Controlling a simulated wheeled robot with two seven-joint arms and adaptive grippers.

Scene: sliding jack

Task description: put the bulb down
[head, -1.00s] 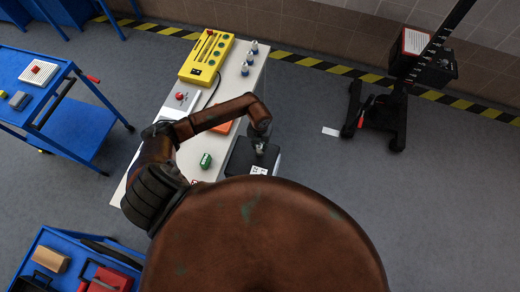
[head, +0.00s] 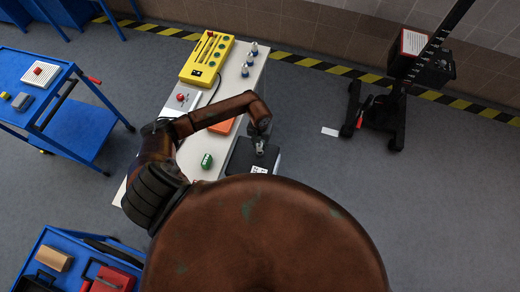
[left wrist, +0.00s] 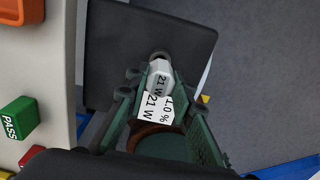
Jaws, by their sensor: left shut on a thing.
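My left gripper (head: 260,151) is over the black-topped box (head: 242,153) at the near right end of the white bench. In the left wrist view its green fingers (left wrist: 158,98) are shut on the bulb (left wrist: 158,76), a pale piece with "21 W" lettering. The black top (left wrist: 112,45) lies behind the bulb there. I cannot tell whether the bulb touches it. In the head view the bulb is too small to make out clearly. My right gripper is not in view.
The white bench (head: 222,135) also carries a green block (head: 206,161), marked PASS in the left wrist view (left wrist: 16,118), an orange piece (head: 222,126) and a yellow case (head: 207,60). Several small bulb-like pieces (head: 249,60) stand at its far end. Blue carts (head: 80,130) are left.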

